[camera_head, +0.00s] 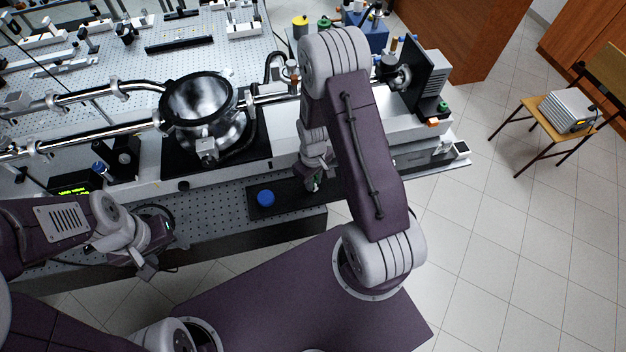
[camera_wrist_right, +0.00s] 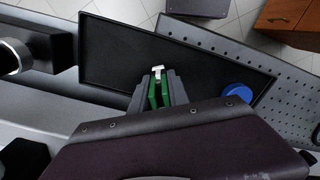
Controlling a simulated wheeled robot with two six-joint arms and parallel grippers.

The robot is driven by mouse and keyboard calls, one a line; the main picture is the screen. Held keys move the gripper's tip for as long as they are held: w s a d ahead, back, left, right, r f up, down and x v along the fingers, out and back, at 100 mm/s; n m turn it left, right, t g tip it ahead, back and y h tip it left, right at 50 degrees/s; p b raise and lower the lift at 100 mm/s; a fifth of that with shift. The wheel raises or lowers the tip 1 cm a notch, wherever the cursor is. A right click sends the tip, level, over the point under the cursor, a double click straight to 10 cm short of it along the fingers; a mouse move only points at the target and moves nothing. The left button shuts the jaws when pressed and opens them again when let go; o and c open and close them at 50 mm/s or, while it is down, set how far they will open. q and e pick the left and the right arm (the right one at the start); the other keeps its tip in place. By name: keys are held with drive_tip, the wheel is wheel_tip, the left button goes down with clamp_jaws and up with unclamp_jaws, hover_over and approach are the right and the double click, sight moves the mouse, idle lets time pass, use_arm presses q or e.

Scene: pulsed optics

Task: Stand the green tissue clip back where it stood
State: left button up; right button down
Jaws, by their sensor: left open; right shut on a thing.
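The green tissue clip (camera_wrist_right: 153,97) is between the fingers of my right gripper (camera_wrist_right: 159,92) in the right wrist view; a pale metal piece shows at its tip. I cannot tell whether the clip touches the tray. The black tray also shows in the right wrist view (camera_wrist_right: 110,62), mostly bare. My left gripper (camera_head: 147,268) is open and empty, in front of the bench edge at lower left.
A round blue cap (camera_head: 265,198) sits at the tray's left end; it also shows in the right wrist view (camera_wrist_right: 237,92). A steel vacuum chamber (camera_head: 197,100) with pipes stands behind to the left. A perforated breadboard (camera_head: 215,215) lies left of the tray.

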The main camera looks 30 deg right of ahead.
drive_tip(key=shift+f, duration=0.4)
drive_tip(key=c, duration=1.2)
unclamp_jaws()
drive_tip(key=shift+c, duration=0.3)
wheel_tip(320, 180, up, 8)
drive_tip(key=p, duration=0.6)
drive_tip(key=shift+r+p, duration=0.1)
drive_tip(key=shift+p, duration=0.2)
